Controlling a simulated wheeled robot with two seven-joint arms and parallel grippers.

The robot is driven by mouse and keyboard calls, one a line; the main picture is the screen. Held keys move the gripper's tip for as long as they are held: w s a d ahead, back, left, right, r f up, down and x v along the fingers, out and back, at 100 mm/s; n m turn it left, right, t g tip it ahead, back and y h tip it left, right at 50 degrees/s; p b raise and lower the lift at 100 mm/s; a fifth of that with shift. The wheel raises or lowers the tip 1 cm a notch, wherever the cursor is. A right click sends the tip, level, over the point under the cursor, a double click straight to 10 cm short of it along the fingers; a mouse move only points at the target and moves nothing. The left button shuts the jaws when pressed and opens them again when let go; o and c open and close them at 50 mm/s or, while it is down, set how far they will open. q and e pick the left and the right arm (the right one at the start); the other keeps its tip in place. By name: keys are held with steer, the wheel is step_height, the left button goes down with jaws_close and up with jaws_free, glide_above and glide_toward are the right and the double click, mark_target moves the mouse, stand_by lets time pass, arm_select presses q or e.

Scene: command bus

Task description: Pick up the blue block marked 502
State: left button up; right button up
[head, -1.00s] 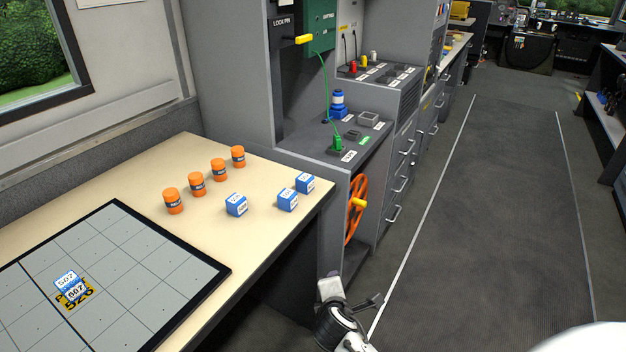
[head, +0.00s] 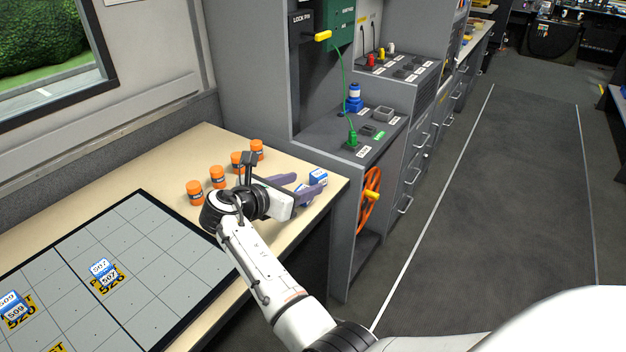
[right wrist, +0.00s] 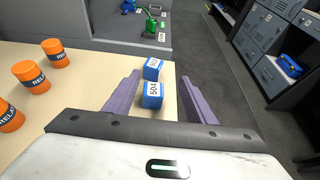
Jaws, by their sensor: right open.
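My right gripper (head: 308,183) is open above the table's right end, its purple fingers pointing right. In the right wrist view two blue blocks show between or just beyond the open fingers. The nearer block (right wrist: 152,95) has a label that looks like 504. The farther block (right wrist: 153,68) has a label too small to read surely. In the head view one blue block (head: 318,175) shows beyond the fingers, and another is mostly hidden by them. I cannot tell which block is 502. My left gripper is not in view.
Several orange relay canisters (head: 218,176) stand in a row left of my gripper. The gridded board (head: 150,240) holds blue blocks marked 507 (head: 106,272) and 509 (head: 12,304). A grey cabinet (head: 318,125) adjoins the table's far right corner. The floor to the right is clear.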

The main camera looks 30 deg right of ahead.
mark_target(318, 176)
steer(key=x, duration=0.6)
steer(key=b+x, duration=0.1)
steer(key=x, duration=0.1)
steer(key=shift+w+d, duration=0.25)
steer(key=shift+w, duration=0.25)
steer(key=shift+c, duration=0.3)
steer(key=c, duration=1.1)
